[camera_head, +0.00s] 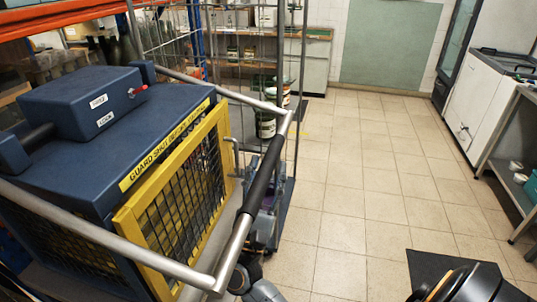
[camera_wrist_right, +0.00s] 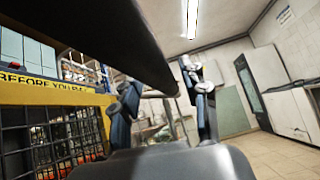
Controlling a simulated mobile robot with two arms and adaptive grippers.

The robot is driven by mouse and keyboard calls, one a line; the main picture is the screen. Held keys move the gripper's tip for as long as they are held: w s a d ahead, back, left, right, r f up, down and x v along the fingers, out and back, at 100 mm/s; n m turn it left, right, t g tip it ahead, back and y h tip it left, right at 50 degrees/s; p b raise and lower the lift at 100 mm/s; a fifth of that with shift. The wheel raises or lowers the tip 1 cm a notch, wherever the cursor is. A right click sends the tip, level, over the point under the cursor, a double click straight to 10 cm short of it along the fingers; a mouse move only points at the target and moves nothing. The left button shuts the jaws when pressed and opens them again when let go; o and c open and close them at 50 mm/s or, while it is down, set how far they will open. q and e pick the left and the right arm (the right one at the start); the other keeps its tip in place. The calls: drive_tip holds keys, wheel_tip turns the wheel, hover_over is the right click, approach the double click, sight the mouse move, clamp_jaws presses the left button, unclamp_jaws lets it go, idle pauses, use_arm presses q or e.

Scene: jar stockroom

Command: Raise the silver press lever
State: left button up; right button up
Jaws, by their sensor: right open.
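The silver press lever (camera_head: 229,262) is a U-shaped bar with a black grip (camera_head: 262,187) on its front crosspiece. It reaches around the blue press (camera_head: 150,115) and stands out in front of the yellow mesh guard. My right gripper (camera_head: 260,195) is open beside and below the grip, partly hidden by it. In the right wrist view the black grip (camera_wrist_right: 105,35) runs large across the upper left, close to the open fingers (camera_wrist_right: 164,98). I cannot tell whether they touch it. My left gripper is not in view.
The yellow guard (camera_head: 130,228) is close to the left of my right gripper. A wire cage trolley (camera_head: 302,70) with jars stands just behind. A white cabinet (camera_head: 470,100) and a bench line the right side. The tiled floor (camera_head: 350,170) between is clear.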

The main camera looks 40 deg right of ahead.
drive_tip(key=shift+x, duration=0.8)
drive_tip(key=shift+c, duration=0.5)
clamp_jaws()
drive_tip(key=shift+r, duration=0.1)
